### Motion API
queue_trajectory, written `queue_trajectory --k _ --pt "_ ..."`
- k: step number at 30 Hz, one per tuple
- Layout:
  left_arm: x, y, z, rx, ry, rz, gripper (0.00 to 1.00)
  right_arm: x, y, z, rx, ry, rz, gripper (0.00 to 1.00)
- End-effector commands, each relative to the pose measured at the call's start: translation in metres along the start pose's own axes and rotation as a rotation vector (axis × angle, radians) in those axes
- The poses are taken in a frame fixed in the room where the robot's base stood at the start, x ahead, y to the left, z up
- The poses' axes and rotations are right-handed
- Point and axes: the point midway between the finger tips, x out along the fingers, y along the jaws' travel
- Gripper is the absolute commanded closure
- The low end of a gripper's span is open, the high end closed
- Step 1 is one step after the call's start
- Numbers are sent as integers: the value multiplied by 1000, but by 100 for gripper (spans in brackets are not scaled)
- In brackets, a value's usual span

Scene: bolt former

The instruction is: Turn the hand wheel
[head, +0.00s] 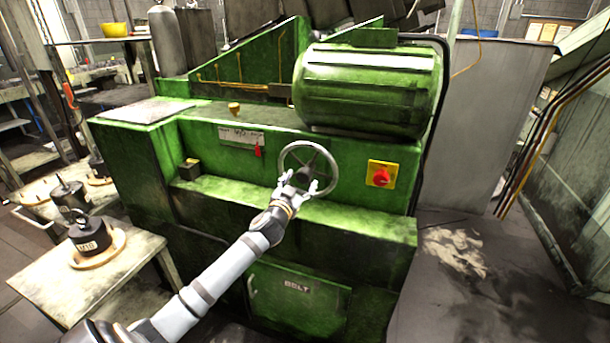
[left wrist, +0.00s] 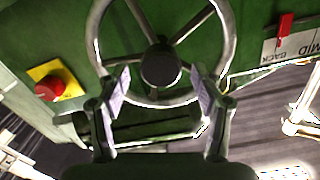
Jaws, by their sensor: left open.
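The hand wheel (head: 331,160) is a grey metal ring with spokes and a dark hub, on the front of the green machine. In the left wrist view the wheel (left wrist: 229,40) fills the upper middle, with its hub (left wrist: 160,66) near the centre. My left gripper (head: 300,182) is in front of the wheel's lower left part in the head view. In the left wrist view the gripper (left wrist: 160,92) has its fingers spread apart, one on each side of the lower rim. Whether they touch the rim is hard to tell. My right gripper is not in view.
A red knob on a yellow plate (head: 382,174) is right of the wheel. A label with a red pointer (head: 241,137) is to its left. A green ledge (head: 240,200) runs below. A small table (head: 50,282) with a black weight (head: 90,236) stands at left.

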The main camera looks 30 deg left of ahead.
Motion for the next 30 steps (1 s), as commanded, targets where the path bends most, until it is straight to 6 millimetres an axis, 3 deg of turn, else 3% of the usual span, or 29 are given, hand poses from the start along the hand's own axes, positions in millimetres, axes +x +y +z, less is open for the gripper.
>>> queue_trajectory --k 6,16,30 --pt "30 0 -2 -1 -1 0 34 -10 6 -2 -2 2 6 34" --pt "35 1 0 1 0 2 34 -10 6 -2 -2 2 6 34" --pt "34 1 0 0 0 2 96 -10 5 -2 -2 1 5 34"
